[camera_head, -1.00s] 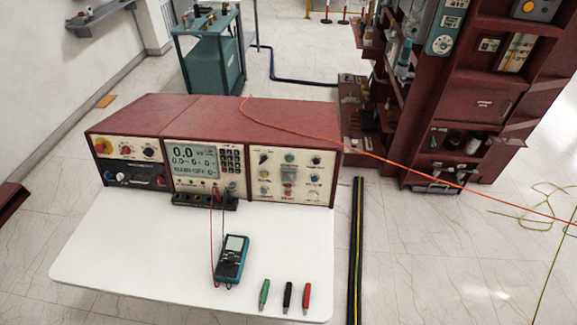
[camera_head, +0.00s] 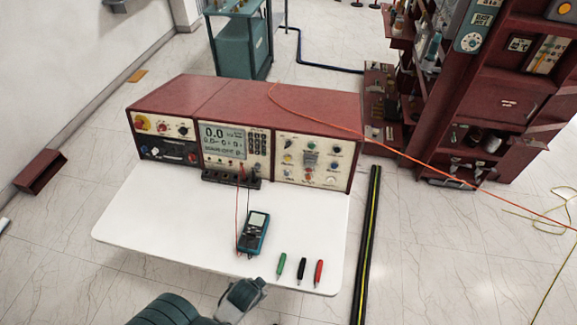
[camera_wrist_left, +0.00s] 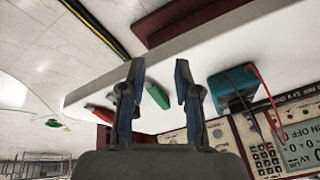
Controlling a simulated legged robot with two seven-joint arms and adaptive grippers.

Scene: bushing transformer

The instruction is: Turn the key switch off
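The red test console (camera_head: 230,95) stands at the back of the white table, with its cream front panels facing me. Its left panel (camera_head: 163,140) carries a yellow and red round button, small knobs and a black lower strip. The middle panel (camera_head: 234,140) has a screen and keypad. The right panel (camera_head: 309,160) has several small switches and lamps. I cannot tell which control is the key switch. My left arm shows at the bottom of the head view. My left gripper (camera_wrist_left: 158,75) is open and empty in the wrist view, apart from the console. My right gripper is not seen.
A teal meter (camera_head: 256,232) with red and black leads lies on the white table (camera_head: 150,215). Green, black and red clips (camera_head: 301,271) lie near its front edge. An orange cable (camera_head: 400,152) runs across the console. The table's left part is clear.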

